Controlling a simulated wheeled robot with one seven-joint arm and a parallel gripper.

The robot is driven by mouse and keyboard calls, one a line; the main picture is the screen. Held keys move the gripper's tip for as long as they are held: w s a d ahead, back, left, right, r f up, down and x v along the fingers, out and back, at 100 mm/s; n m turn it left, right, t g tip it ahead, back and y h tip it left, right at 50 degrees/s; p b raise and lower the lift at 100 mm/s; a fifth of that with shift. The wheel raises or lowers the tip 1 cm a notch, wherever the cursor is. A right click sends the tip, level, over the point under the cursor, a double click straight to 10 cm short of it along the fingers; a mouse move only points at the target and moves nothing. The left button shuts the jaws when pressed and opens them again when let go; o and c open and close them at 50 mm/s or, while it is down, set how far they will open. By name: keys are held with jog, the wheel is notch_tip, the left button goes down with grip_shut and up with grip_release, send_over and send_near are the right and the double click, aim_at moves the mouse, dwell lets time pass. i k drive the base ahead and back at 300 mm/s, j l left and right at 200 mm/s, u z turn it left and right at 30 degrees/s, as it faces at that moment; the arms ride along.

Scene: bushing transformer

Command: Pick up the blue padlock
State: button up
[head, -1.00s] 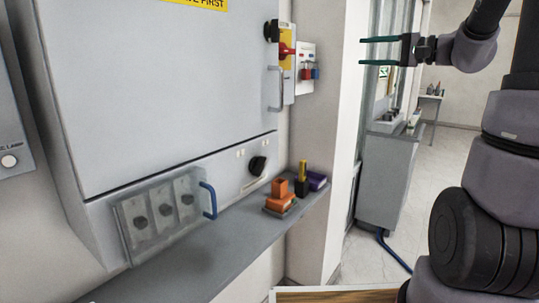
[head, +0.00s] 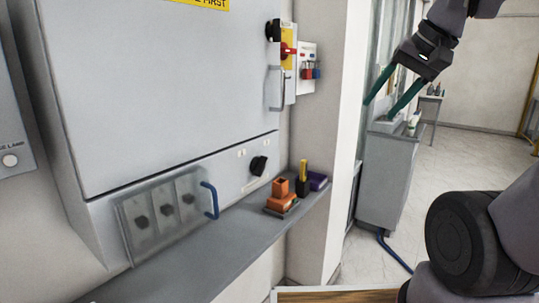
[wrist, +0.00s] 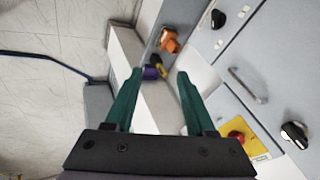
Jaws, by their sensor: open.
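A small blue padlock (head: 316,73) hangs beside a red padlock (head: 306,74) on a small white board (head: 308,52) right of the grey cabinet in the head view. My gripper (head: 380,108) is open and empty, to the right of the padlocks and lower in the picture, with its green fingers pointing down and left. In the wrist view my gripper's fingers (wrist: 160,73) are spread apart with nothing held between them. I cannot make out the blue padlock in the wrist view.
The cabinet (head: 170,95) has a red switch (head: 287,50) on a yellow plate. A grey shelf (head: 190,250) below holds orange, dark and purple items (head: 318,181). A white wall edge (head: 338,130) stands between the padlocks and my gripper in the picture.

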aim_at(316, 73)
jog(key=i+z, duration=0.25)
jog(key=i, duration=0.2)
jog(key=i+j+z, duration=0.15)
jog(key=i+z, duration=0.15)
jog(key=i, duration=0.15)
